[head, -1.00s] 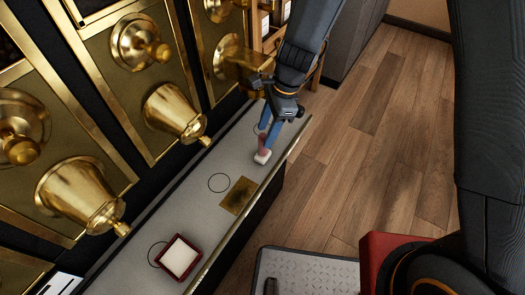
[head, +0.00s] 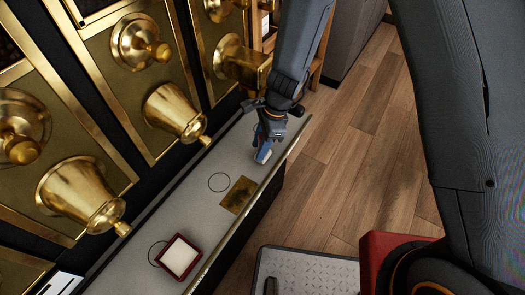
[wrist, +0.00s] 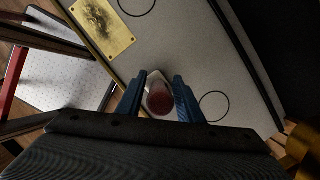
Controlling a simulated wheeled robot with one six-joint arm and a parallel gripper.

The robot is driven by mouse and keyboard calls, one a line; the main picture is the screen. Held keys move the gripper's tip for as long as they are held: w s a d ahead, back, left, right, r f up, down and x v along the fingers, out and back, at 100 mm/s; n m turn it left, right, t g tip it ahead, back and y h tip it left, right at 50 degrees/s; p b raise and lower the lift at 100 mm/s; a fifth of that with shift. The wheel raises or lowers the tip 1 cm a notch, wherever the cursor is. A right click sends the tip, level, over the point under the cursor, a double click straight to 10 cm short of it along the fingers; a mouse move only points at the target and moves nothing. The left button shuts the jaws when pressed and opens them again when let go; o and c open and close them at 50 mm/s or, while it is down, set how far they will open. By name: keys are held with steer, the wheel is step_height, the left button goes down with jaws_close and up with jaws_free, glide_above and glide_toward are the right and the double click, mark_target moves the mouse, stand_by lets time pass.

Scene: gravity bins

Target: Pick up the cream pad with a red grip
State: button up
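The cream pad with a red grip stands on the grey counter ledge near its far end. In the wrist view its rounded red grip (wrist: 160,102) points up at the camera, with the pale pad (wrist: 154,77) showing around it. In the head view the pad (head: 262,156) is a small pale patch, its grip hidden by my fingers. My gripper (wrist: 159,98) is lowered over it, with one blue finger on each side of the red grip. The fingers are apart, with narrow gaps seeming to show beside the grip.
A red-rimmed square box with a cream top (head: 180,257) sits at the near end of the ledge (head: 200,216). A brass plate (head: 239,195) lies flat mid-ledge. Brass bin spouts (head: 178,112) overhang the left side. Wooden floor lies right.

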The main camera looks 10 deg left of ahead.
jaws_close()
steer(key=shift+r, duration=0.1)
step_height(320, 180, up, 18)
stand_by(0.6)
steer(key=shift+c, duration=1.8)
jaws_free()
jaws_close()
